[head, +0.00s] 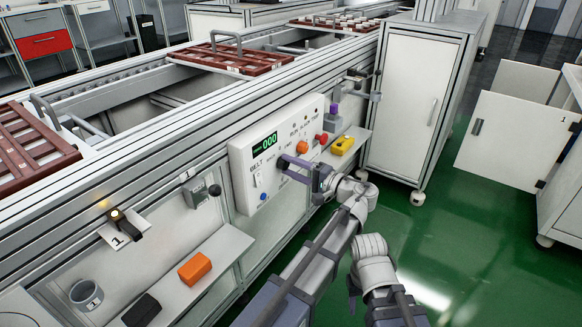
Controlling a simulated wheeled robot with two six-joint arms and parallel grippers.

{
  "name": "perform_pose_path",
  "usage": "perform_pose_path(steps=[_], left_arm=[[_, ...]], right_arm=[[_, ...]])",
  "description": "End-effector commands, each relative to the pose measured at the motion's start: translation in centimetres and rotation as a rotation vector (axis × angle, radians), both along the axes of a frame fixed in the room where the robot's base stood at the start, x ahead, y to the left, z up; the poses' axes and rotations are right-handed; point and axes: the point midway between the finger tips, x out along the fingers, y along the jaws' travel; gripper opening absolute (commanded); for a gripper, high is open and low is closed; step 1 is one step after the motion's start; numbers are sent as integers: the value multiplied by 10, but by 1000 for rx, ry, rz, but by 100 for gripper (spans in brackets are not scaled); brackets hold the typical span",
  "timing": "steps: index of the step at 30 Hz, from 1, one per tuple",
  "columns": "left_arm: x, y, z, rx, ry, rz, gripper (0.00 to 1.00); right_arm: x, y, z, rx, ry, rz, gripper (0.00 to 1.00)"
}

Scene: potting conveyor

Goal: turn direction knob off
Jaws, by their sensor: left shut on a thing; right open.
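The white control panel (275,150) on the conveyor's side has a green "000" display, a BELT label, an orange knob, a red button and small lights. My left gripper (290,170) is at the panel's lower middle, below the display and to the left of the orange knob. It is shut on a dark knob (284,163), which the fingers mostly cover. The knob's label and pointer cannot be read. My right arm is at the lower right, away from the panel; its fingers cannot be made out.
A yellow item (342,145) and a purple-topped item (332,112) are right of the panel. An orange block (195,268) and a dark block (142,310) lie on the lower shelf. A white cabinet (412,95) stands right. Green floor is open beyond my arms.

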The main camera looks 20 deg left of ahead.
Motion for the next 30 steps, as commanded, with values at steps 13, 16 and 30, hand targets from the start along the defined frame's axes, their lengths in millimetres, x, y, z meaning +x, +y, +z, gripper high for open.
perform_pose_path(steps=[13, 16, 30], left_arm=[[-1, 0, -1, -63, -167, 1, 0], [-1, 0, -1, -68, -179, 1, 0], [-1, 0, -1, -70, -183, 1, 52]], right_arm=[[0, 0, 0, 0, 0, 0, 50], [0, 0, 0, 0, 0, 0, 50], [0, 0, 0, 0, 0, 0, 50]])
